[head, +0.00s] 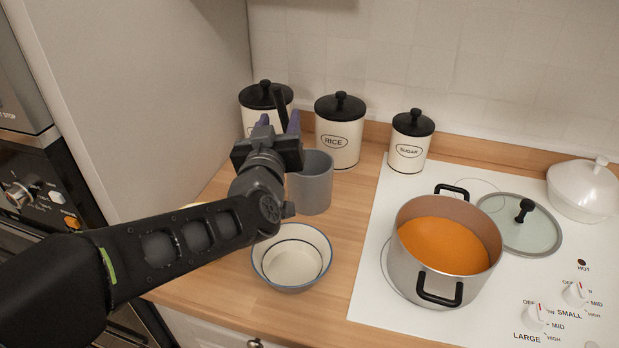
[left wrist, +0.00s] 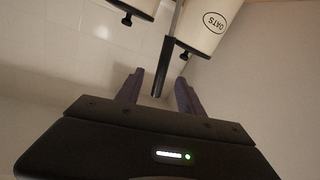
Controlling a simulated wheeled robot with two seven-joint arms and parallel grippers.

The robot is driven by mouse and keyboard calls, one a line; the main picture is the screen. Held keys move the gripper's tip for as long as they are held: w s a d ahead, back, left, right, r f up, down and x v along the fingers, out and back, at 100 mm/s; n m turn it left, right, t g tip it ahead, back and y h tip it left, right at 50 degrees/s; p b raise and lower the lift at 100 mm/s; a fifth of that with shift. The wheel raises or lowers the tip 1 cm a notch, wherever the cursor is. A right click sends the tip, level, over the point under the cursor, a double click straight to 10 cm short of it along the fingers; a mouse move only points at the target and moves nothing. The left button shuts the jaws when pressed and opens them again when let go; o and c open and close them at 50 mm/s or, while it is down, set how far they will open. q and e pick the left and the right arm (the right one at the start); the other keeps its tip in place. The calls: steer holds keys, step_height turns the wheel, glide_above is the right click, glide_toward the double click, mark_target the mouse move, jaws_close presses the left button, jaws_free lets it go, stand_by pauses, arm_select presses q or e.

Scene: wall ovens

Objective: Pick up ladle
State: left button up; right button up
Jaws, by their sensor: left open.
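The ladle's black handle (head: 280,104) stands up behind my left gripper in the head view; its lower part is hidden. In the left wrist view the handle (left wrist: 163,66) shows with a thin metal shaft above it in the picture. My left gripper (head: 279,121) is open above the grey cylindrical holder (head: 312,184). In the left wrist view the end of the handle lies between the purple fingers of the left gripper (left wrist: 160,80), with a gap on each side. The ladle's bowl is not visible. My right gripper is not in view.
Oats (left wrist: 207,24), rice (head: 338,156) and sugar (head: 408,151) canisters stand along the back wall. A white bowl (head: 290,263) is on the wooden counter (head: 340,235). A pot (head: 432,281) of orange soup and a glass lid (head: 520,233) are on the white cooktop (head: 375,270).

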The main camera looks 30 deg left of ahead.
mark_target(282, 112)
arm_select(q)
steer(key=shift+x, duration=1.35)
steer(key=shift+s, duration=0.1)
steer(key=shift+w+a+p, duration=0.3)
steer(key=shift+w+p, duration=0.1)
steer(key=shift+w, duration=0.15)
steer(key=x, duration=0.4)
steer(key=shift+p, duration=0.4)
jaws_close()
